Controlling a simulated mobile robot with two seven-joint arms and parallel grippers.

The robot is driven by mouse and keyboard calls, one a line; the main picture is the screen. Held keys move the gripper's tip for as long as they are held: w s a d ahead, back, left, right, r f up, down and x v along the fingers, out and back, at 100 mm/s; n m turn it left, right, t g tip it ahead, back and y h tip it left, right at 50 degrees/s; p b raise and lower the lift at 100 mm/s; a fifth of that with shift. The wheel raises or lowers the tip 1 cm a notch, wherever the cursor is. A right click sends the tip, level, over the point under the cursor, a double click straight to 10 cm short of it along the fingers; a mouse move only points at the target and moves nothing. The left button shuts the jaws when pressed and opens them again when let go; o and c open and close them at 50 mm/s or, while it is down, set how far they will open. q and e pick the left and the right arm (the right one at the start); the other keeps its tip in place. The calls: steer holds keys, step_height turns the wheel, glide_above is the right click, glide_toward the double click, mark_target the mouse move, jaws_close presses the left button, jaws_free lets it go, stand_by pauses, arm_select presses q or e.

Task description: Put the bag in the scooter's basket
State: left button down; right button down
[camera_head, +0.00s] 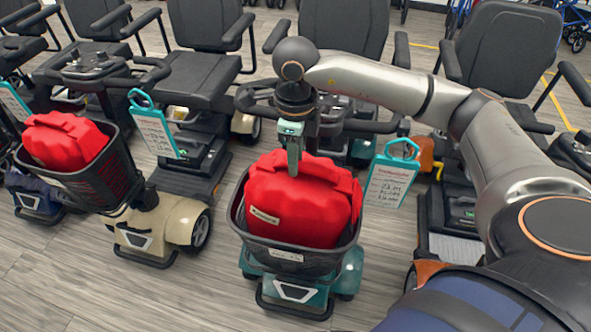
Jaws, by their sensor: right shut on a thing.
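A red bag (300,205) sits in the black basket (290,260) of the teal scooter (345,275), rising above its rim. My right gripper (293,165) reaches down from above and is shut on the top of this bag. The bag's lower part is hidden by the basket wall, so I cannot tell whether it rests on the basket floor. A second red bag (65,140) is in the basket (85,185) of the beige scooter (165,225) to the left. My left gripper is out of view.
Scooters with black seats stand close together in rows. Teal-framed tags hang by the beige scooter (155,128) and right of the teal scooter (390,178). Another scooter (450,200) stands to the right, partly behind my right arm. Bare wood-look floor (120,300) lies in front.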

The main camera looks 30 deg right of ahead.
mark_target(297, 208)
step_height(297, 208, down, 4)
steer(key=shift+r, duration=0.1)
steer(key=shift+f, duration=0.2)
steer(key=c, duration=0.7)
jaws_free()
